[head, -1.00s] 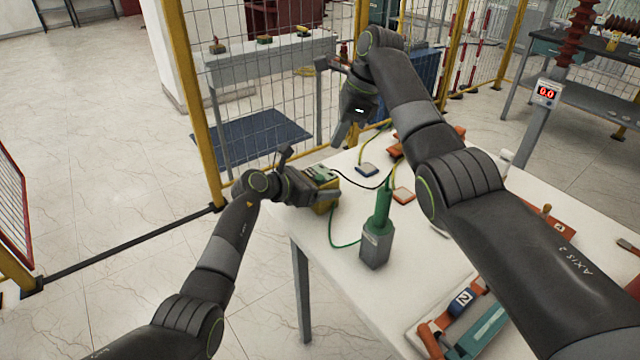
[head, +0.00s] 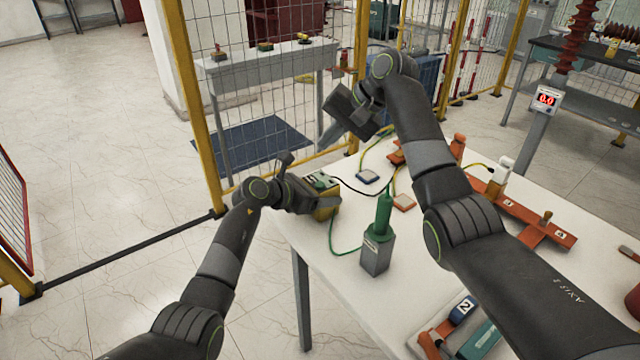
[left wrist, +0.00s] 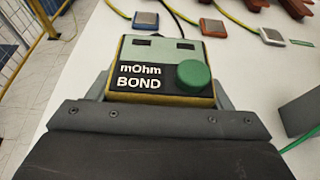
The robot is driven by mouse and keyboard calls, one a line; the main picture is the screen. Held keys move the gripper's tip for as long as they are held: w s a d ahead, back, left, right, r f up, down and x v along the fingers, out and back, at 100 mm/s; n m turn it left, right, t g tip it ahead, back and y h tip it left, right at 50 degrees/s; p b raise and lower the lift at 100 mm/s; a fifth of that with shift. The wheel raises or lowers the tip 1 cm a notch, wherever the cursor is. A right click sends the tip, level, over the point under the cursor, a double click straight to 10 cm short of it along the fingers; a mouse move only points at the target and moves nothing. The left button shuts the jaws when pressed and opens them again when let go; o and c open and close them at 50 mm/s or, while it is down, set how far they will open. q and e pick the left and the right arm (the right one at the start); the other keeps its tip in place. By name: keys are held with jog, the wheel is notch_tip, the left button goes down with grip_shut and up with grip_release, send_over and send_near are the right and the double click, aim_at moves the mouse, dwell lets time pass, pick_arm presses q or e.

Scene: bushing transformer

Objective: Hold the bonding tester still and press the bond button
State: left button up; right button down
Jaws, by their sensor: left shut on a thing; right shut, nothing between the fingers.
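The bonding tester (head: 325,194) is a yellow box with a dark and grey-green top at the table's left edge. In the left wrist view the tester (left wrist: 160,92) carries the words "mOhm BOND" and a round green bond button (left wrist: 194,75). My left gripper (head: 312,200) is shut on the tester from its left side, with a finger showing at each side of it. My right gripper (head: 335,130) is shut and empty, in the air above and beyond the tester, apart from it. The button looks uncovered.
A grey block with a green handle (head: 376,245) stands on the white table (head: 345,290) right of the tester, with a green cable. A blue pad (head: 367,177) and an orange pad (head: 403,203) lie behind it. Orange fixtures (head: 525,222) lie right. A yellow-posted mesh fence (head: 187,100) stands behind.

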aim_at(320, 186)
jog(key=n, duration=0.2)
jog(key=n+y, duration=0.1)
jog(key=n, duration=0.2)
jog(key=r+n, duration=0.1)
jog(key=n, duration=0.1)
jog(key=shift+s+a+n+t+y, duration=0.3)
jog(key=shift+s+a+n+t, duration=0.05)
jog(key=shift+n+t, duration=0.05)
jog(key=shift+f, duration=0.1)
jog(key=shift+f, duration=4.35)
jog(key=shift+f, duration=0.35)
